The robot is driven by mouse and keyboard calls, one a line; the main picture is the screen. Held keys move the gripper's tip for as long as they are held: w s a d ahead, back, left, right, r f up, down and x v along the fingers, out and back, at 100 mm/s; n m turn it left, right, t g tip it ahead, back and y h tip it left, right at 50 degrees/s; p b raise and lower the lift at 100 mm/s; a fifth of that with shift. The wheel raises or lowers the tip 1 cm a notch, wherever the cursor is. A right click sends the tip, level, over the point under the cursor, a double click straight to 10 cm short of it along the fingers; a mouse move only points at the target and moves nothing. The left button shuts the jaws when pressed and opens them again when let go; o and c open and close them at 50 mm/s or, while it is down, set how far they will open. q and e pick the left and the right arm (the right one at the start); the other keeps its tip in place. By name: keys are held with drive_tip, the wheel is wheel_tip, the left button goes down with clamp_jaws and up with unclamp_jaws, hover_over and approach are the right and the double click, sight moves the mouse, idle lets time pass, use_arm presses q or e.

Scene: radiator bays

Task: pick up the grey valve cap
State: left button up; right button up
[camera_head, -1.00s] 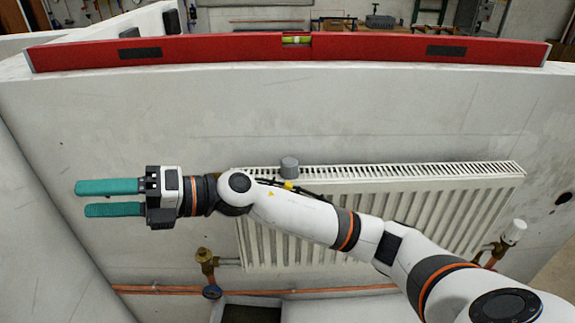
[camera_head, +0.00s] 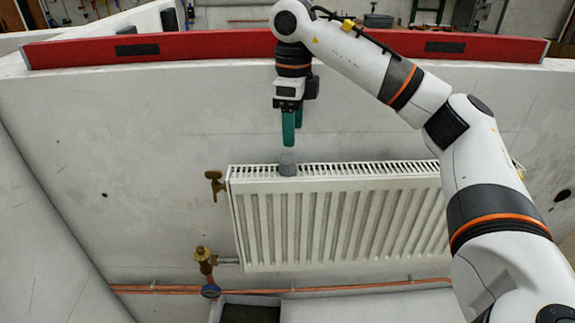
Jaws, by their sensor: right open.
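The grey valve cap (camera_head: 288,165) is a small cylinder standing on the top grille of the white radiator (camera_head: 340,215), near its left end. My right gripper (camera_head: 291,140) points down just above the cap. Its teal fingers are open, seen nearly edge-on, with nothing between them. The fingertips appear a little above the cap and not around it. My left gripper is not in view.
A long red spirit level (camera_head: 150,50) lies along the top of the wall behind my right arm. A brass key (camera_head: 215,183) is left of the radiator. A brass valve (camera_head: 205,258), copper pipe (camera_head: 150,289) and dark-bottomed tray (camera_head: 250,299) are below. My arm hides the radiator's right end.

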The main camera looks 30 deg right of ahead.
sight(288, 158)
wheel_tip(288, 158, down, 3)
drive_tip(key=shift+p, duration=0.4)
drive_tip(key=f, duration=0.1)
drive_tip(key=f+p, duration=0.1)
drive_tip(key=f, duration=0.1)
drive_tip(key=f+p, duration=0.1)
drive_tip(key=shift+w+a+f, duration=0.3)
drive_tip(key=shift+a+f, duration=0.1)
drive_tip(key=shift+f, duration=0.3)
drive_tip(key=c, duration=1)
